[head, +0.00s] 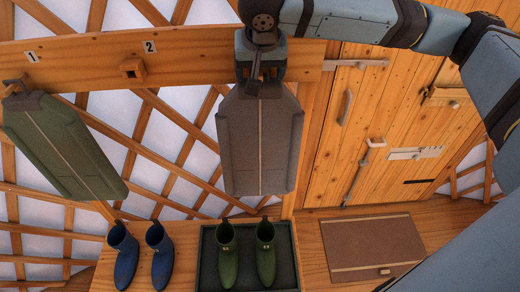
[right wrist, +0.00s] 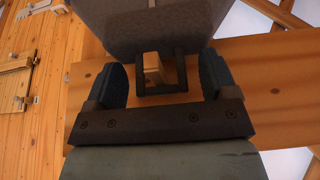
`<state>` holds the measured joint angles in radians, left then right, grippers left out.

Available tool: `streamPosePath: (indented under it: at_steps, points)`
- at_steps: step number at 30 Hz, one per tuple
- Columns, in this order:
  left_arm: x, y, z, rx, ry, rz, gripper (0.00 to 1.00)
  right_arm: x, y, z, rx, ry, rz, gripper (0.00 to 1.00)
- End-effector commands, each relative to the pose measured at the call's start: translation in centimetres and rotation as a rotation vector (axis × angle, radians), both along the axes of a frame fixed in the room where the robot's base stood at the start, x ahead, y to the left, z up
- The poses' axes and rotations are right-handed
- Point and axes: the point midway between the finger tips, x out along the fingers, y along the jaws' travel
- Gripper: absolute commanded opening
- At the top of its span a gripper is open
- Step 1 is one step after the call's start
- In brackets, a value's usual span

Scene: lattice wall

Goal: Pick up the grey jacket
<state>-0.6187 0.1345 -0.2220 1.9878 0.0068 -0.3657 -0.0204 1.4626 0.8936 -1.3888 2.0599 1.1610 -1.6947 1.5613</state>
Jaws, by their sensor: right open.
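The grey jacket (head: 258,140) hangs flat and upright below the wooden rail in the head view. In the right wrist view its grey body (right wrist: 140,22) fills the top, with a dark loop (right wrist: 180,72) around a wooden peg (right wrist: 153,66). My right gripper (head: 262,72) is at the top of the jacket. In the right wrist view the open fingers (right wrist: 163,78) stand on either side of the loop and peg, with gaps on both sides. In the head view the gripper hides the loop and peg. My left gripper is not in view.
A green jacket (head: 62,145) hangs tilted at the left, under label 1. The peg by label 2 (head: 132,68) is bare. Blue boots (head: 125,255) and green boots (head: 265,252) in a dark tray (head: 207,265) stand below. A brown mat (head: 375,245) lies right, before a wooden door (head: 385,120).

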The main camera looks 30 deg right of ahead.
Motion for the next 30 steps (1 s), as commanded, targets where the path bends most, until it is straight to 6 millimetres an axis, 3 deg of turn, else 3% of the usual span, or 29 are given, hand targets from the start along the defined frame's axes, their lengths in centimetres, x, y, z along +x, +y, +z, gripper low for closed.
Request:
streamPosePath:
  at_steps: [5, 15, 16, 30]
  points:
    - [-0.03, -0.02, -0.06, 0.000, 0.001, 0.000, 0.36, 0.01, 0.00, -0.03, 0.000, 0.000, 0.000, 0.79]
    - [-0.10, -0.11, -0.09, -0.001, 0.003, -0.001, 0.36, 0.01, -0.01, -0.01, 0.000, 0.000, 0.000, 0.03]
    - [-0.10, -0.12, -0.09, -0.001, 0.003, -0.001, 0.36, 0.01, -0.01, -0.01, 0.000, 0.000, 0.000, 0.00]
    - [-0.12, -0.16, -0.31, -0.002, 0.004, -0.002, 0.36, 0.05, 0.02, 0.58, 0.001, -0.001, -0.001, 0.00]
